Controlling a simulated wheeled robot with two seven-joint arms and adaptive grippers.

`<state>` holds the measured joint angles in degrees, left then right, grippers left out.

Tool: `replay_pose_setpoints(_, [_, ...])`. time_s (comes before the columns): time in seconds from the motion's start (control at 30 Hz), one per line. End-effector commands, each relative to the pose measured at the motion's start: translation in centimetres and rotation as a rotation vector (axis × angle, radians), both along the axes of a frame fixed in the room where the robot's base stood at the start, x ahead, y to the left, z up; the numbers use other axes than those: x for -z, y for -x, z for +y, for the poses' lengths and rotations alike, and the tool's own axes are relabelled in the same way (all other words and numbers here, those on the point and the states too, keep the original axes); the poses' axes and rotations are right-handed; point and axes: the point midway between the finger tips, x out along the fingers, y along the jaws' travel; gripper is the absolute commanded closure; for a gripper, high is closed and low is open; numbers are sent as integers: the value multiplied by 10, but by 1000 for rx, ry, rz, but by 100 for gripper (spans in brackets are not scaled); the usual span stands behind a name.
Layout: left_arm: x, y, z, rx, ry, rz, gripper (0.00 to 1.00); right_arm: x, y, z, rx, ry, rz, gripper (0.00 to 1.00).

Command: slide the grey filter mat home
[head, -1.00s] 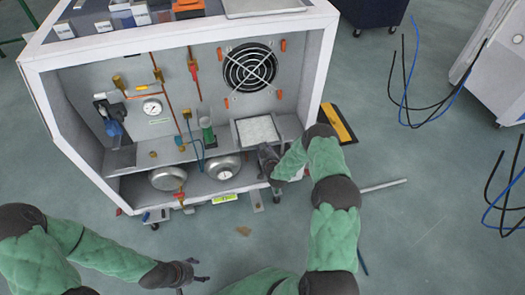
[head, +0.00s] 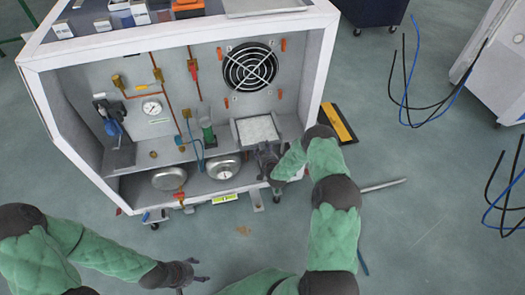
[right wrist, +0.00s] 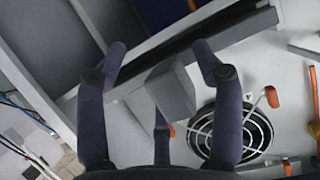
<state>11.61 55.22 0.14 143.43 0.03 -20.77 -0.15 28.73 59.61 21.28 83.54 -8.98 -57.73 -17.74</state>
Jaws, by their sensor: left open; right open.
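The grey filter mat (head: 257,130) shows pale and speckled in the head view, within a darker frame on the shelf at the right inside the open cabinet, below the fan. My right gripper (head: 266,152) is at the front edge of that frame; the wrist partly hides the contact. In the right wrist view my right gripper (right wrist: 160,60) has its fingers spread, with a small grey block (right wrist: 172,92) between them; I cannot tell whether they touch it. My left gripper (head: 200,270) is open and empty above the floor, in front of the cabinet.
The round fan (head: 250,68) is on the cabinet's back wall and also shows in the right wrist view (right wrist: 228,132). The cabinet's right wall (head: 318,75) is close to my right arm.

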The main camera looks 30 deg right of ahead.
Motion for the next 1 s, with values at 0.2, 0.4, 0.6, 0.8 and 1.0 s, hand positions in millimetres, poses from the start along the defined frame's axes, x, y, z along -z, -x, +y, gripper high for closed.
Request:
replay_pose_setpoints(0.2, [0,0,0,0,0,0,33,-5,7,1,0,0,-2,33])
replay_pose_setpoints(0.4, [0,0,0,0,0,0,33,-17,34,8,1,2,-2,33])
replay_pose_setpoints(0.6, [0,0,0,0,0,0,33,-31,69,17,0,0,0,33])
replay_pose_setpoints(0.8, [0,0,0,0,0,0,33,-42,95,23,1,0,0,33])
replay_pose_setpoints(1.0, [0,0,0,0,0,0,33,-47,106,26,0,0,-1,33])
